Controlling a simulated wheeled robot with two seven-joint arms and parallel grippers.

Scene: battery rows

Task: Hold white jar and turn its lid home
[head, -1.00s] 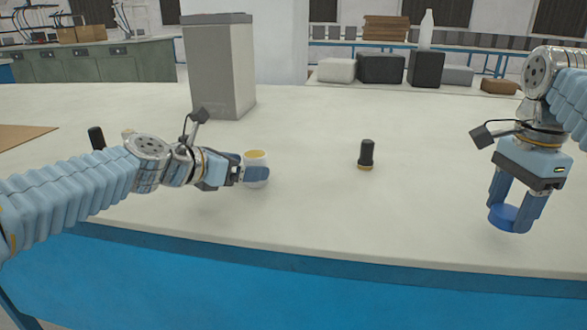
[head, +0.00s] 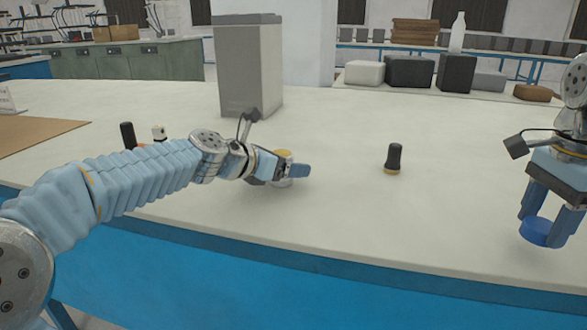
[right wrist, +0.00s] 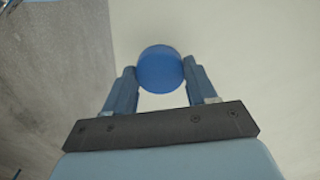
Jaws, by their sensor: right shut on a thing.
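The white jar (head: 283,184) stands on the table, upright, with a yellowish top showing; it is mostly hidden by my left gripper. My left gripper (head: 296,170) is at the jar, with one finger across its near side; the far finger is hidden, so I cannot tell whether it grips. My right gripper (head: 542,222) is shut on a blue round lid (head: 540,232) above the table's front right part, well apart from the jar. In the right wrist view the lid (right wrist: 160,69) sits between the two fingertips (right wrist: 160,76).
A dark bottle with a tan base (head: 393,160) stands right of the jar. A tall grey box (head: 245,70) stands behind it. Another dark bottle (head: 128,136) and a small white item (head: 159,133) stand behind my left arm.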

